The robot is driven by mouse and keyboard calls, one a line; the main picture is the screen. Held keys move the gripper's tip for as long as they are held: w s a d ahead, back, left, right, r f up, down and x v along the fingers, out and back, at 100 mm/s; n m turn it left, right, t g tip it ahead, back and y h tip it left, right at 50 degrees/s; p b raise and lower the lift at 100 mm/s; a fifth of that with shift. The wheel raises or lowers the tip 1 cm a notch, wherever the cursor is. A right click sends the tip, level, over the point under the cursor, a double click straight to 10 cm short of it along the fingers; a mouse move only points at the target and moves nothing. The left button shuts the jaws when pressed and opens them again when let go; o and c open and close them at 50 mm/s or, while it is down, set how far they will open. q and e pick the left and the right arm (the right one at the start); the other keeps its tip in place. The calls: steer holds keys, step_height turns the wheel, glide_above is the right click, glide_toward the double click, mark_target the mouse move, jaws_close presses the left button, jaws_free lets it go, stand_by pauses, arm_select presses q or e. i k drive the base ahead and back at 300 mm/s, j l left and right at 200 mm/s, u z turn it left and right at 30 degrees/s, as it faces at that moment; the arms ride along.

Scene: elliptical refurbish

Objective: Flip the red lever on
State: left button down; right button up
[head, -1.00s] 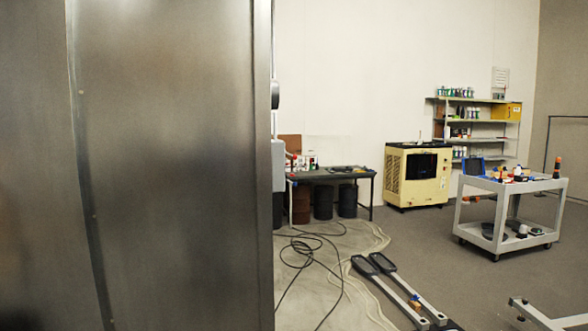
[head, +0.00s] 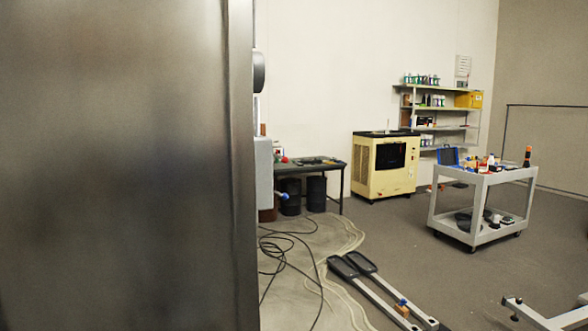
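I cannot make out a red lever in the head view. A large grey metal panel (head: 115,165) fills the left side and hides what is behind it. A grey box (head: 264,172) shows partly past the panel's right edge, with a small blue part (head: 281,194) at its lower right. A small red spot (head: 284,159) shows beside the box, above the workbench; it is too small to identify. Neither of my grippers is in view.
A dark workbench (head: 325,166) with drums under it stands by the back wall. A yellow machine (head: 385,166), shelves (head: 440,121) and a grey cart (head: 482,182) stand to the right. Black cables (head: 290,257) and long grey legs (head: 384,289) lie on the floor.

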mark_target(284, 159)
steer(key=i+l+z, duration=0.1)
steer(key=i+l, duration=0.25)
steer(key=i+l+z, duration=0.1)
steer(key=i+l, duration=0.2)
steer(key=i, duration=0.25)
steer(key=i+l+z, duration=0.1)
steer(key=i+l, duration=0.15)
steer(key=i, duration=0.25)
